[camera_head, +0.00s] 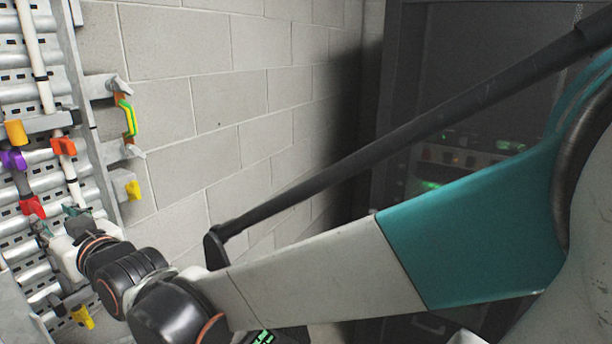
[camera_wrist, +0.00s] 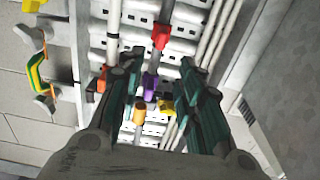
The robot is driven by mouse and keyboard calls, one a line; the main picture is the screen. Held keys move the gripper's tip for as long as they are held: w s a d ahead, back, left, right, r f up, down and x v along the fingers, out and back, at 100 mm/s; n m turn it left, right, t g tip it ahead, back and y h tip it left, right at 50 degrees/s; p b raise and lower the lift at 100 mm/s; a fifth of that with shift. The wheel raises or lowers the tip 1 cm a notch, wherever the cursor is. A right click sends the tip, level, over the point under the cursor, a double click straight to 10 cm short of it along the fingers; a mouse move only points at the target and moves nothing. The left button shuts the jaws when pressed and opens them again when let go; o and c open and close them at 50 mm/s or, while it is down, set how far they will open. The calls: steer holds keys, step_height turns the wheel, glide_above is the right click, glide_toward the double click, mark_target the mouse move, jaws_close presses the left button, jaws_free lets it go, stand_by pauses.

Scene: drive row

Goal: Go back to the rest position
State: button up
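My gripper (camera_head: 62,235) is at the lower left in the head view, close in front of a metal rack of pipes (camera_head: 85,60). In the wrist view my gripper (camera_wrist: 158,68) has its two teal-and-grey fingers spread apart. Nothing is held between them. A purple handle (camera_wrist: 150,81), an orange-yellow handle (camera_wrist: 139,116) and a red handle (camera_wrist: 160,37) show in the gap, on the rack beyond the fingers. Whether a finger touches the rack cannot be told.
On the rack are a purple handle (camera_head: 13,159), an orange-red handle (camera_head: 63,146) and a red handle (camera_head: 33,207). A green-yellow strap (camera_head: 127,116) sits at its right edge. A block wall (camera_head: 240,90) stands behind my arm; a dark cabinet (camera_head: 440,60) is at the right.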

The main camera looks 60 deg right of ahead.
steer(key=s+f+g+b, duration=0.3)
steer(key=s+f+b, duration=0.4)
steer(key=f, duration=0.8)
steer(key=s+f+g+b, duration=0.4)
steer(key=s+f+b, duration=0.4)
steer(key=f+b, duration=0.5)
steer(key=s+f+g+b, duration=0.4)
steer(key=s+f+b, duration=0.3)
steer(key=f, duration=1.2)
steer(key=b, duration=0.3)
steer(key=shift+s, duration=0.15)
